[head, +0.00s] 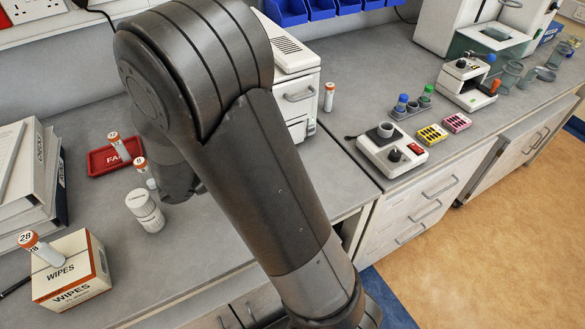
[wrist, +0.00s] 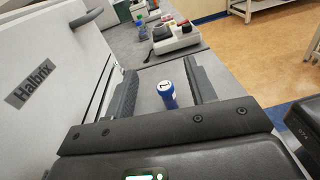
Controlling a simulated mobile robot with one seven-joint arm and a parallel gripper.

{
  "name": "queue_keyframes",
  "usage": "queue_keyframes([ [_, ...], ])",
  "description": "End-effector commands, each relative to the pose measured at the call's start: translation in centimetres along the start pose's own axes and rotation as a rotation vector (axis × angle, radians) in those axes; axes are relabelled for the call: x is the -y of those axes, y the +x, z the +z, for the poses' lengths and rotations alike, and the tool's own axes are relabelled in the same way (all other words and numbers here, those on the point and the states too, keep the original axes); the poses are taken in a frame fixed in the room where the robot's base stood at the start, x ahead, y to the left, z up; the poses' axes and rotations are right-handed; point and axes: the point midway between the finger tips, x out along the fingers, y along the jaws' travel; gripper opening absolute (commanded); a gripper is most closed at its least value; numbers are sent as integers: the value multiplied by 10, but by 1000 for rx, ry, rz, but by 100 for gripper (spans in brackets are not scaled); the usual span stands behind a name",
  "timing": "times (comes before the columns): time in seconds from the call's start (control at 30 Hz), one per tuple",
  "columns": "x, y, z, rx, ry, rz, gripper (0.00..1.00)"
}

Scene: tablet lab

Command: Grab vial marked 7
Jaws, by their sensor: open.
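A blue vial (wrist: 169,98) stands on the grey bench between my gripper's fingers in the wrist view. Its pale top carries a small dark mark, which may be a 7 but is too small to read surely. My gripper (wrist: 160,68) is open, with one dark finger on each side of the vial and a gap visible on both sides. In the head view my arm covers the gripper and this vial.
A Halbrix cabinet (wrist: 38,85) stands close on the left of my gripper in the wrist view. A white device with a knob (head: 392,151) sits further along the bench. A white bottle (head: 145,210) and a wipes box (head: 72,270) stand at the left.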

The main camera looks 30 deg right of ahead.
Motion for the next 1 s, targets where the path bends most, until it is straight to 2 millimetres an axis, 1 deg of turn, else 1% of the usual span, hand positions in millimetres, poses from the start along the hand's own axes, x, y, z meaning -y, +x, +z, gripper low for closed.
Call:
queue_keyframes([
  [0.17, -8, -6, -5, 59, -38, 38, 51],
  [0.27, -8, -6, -14, 63, -41, 40, 51],
  [0.6, -6, -2, -67, 60, -40, 37, 51],
  [0.73, -5, -1, -82, 59, -38, 37, 51],
  [0.77, -5, -1, -85, 59, -38, 37, 51],
  [0.8, -5, 5, -82, 58, -36, 35, 51],
  [1.0, -6, 19, -81, 58, -35, 35, 51],
])
